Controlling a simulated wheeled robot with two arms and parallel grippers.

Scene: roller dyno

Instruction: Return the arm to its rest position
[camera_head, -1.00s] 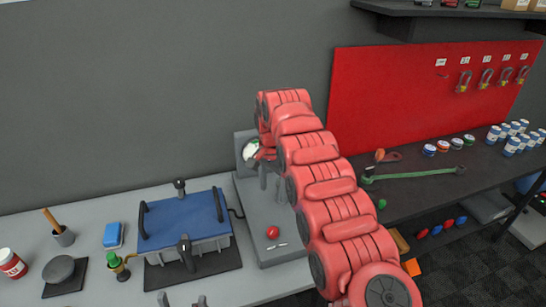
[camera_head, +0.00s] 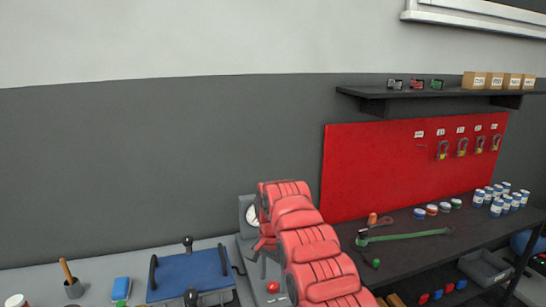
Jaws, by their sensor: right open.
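My right arm, red and jointed, rises from the lower right edge, and its far end bends down beside the grey machine with a dial (camera_head: 252,215). My right gripper (camera_head: 262,247) is at that bent end, in front of the machine and above its red button (camera_head: 273,287). It is small and partly hidden by my arm; it looks open, with nothing visible in it. My left gripper does not show.
At right, a green wrench (camera_head: 405,237) and several cans lie on a dark bench below a red board (camera_head: 400,165).

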